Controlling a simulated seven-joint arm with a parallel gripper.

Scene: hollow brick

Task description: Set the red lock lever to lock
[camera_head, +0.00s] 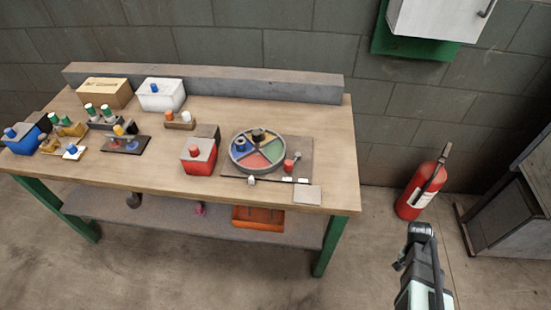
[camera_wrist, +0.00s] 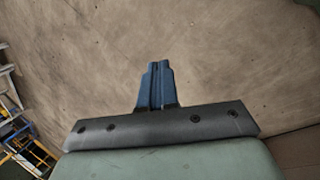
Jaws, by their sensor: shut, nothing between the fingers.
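The red lock lever (camera_head: 289,165) is a small red piece on the grey base plate (camera_head: 303,150), at the right of a round dial (camera_head: 258,150) with coloured sectors. A thin part beside it slants up to the right. Two small white labels (camera_head: 288,179) lie in front of it, too small to read. My gripper (camera_wrist: 157,66) shows in the wrist view with its blue fingers together and nothing between them. It points at bare floor, and no lever shows in that view. In the head view my arm is at the lower right, off the table and well away from the lever.
The wooden table (camera_head: 150,175) also holds a red box (camera_head: 199,162), a white box (camera_head: 161,97), a cardboard box (camera_head: 104,92), a blue box (camera_head: 22,140) and several coloured pegs. A fire extinguisher (camera_head: 416,193) stands right of the table. The floor between table and my arm looks clear.

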